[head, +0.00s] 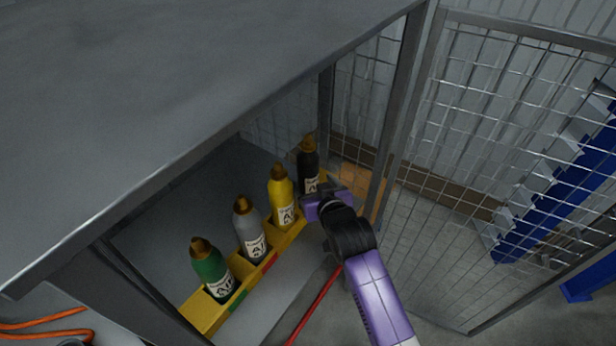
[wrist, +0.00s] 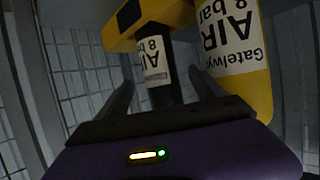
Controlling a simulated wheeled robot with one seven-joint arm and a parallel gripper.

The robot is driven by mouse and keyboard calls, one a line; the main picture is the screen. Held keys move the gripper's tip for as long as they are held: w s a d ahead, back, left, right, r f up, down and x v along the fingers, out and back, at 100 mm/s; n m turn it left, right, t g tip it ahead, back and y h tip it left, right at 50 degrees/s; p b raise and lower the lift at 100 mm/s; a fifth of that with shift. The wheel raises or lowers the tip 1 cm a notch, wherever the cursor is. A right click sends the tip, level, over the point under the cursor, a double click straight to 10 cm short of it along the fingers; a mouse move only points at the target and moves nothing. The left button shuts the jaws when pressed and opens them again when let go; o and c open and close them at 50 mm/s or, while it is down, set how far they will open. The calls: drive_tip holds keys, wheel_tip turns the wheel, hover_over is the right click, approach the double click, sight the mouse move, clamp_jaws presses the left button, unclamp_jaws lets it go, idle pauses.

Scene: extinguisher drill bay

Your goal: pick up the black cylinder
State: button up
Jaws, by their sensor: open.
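The black cylinder (head: 308,160) has a brass top and a white label. It stands upright at the far right end of a yellow rack (head: 205,312) inside the cage. My gripper (head: 321,198) is at its near right side and hides its lower part. In the wrist view, which shows the labels upside down, the black cylinder (wrist: 163,95) appears between the two open fingers of my gripper (wrist: 162,85). Gaps show on both sides of it. I cannot tell whether the fingertips reach past it. Nothing is held.
A yellow cylinder (head: 281,200) stands next to the black one, close to one finger in the wrist view (wrist: 245,85). Grey (head: 249,228) and green (head: 211,270) cylinders follow. A grey cage top (head: 150,90) overhangs the rack. An open mesh door (head: 460,150) is on the right.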

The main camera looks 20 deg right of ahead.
sight(308, 175)
drive_tip(key=shift+x, duration=2.85)
clamp_jaws()
drive_tip(key=shift+w+r, duration=0.1)
drive_tip(key=shift+r, duration=0.1)
